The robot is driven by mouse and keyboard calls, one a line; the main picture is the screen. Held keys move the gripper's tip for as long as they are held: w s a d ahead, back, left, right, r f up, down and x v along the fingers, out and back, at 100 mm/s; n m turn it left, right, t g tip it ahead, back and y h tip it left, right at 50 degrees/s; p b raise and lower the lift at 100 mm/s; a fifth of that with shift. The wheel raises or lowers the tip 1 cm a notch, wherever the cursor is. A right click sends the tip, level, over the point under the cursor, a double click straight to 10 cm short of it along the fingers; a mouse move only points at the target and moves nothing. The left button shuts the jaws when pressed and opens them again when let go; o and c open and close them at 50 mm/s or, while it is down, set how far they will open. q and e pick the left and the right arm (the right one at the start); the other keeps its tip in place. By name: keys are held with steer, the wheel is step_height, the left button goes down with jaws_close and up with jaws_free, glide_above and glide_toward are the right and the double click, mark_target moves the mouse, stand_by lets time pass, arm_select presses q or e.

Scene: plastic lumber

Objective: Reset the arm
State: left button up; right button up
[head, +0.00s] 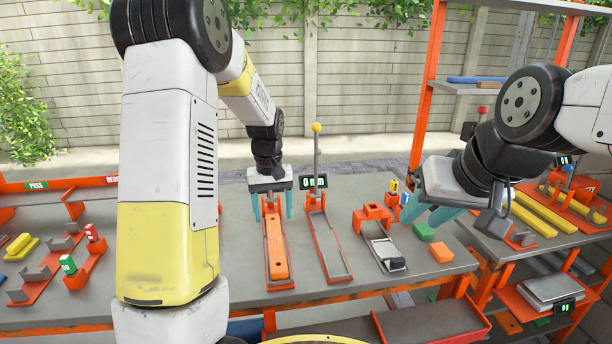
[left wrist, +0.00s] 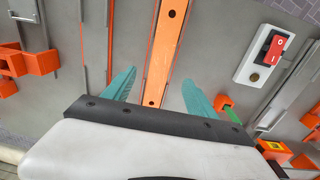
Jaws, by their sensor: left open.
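My left gripper (head: 272,212) hangs over the grey table, fingers pointing down and spread apart. Its teal fingers also show in the left wrist view (left wrist: 159,92), one on each side of an orange bar (left wrist: 164,45), with gaps between. The orange bar (head: 276,250) lies in a narrow tray on the table, below and in front of the left gripper.
A grey-floored orange fixture with a yellow-knobbed lever (head: 317,128) stands right of the bar. Red and green blocks sit on racks at left. A shelf unit stands at right.

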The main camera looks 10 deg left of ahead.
arm_select(q)
steer(key=s+d+r+m+t+h, duration=0.1)
steer(key=s+r+t, duration=0.2)
steer(key=s+r, duration=0.5)
steer(key=s+d+r+m+t+h, duration=0.1)
steer(key=s+r+m+t, duration=0.1)
steer(key=s+r, duration=0.7)
steer(key=s+t, duration=0.1)
steer(key=s, duration=0.5)
steer(key=shift+s+r+m, duration=0.3)
steer(key=shift+s, duration=0.05)
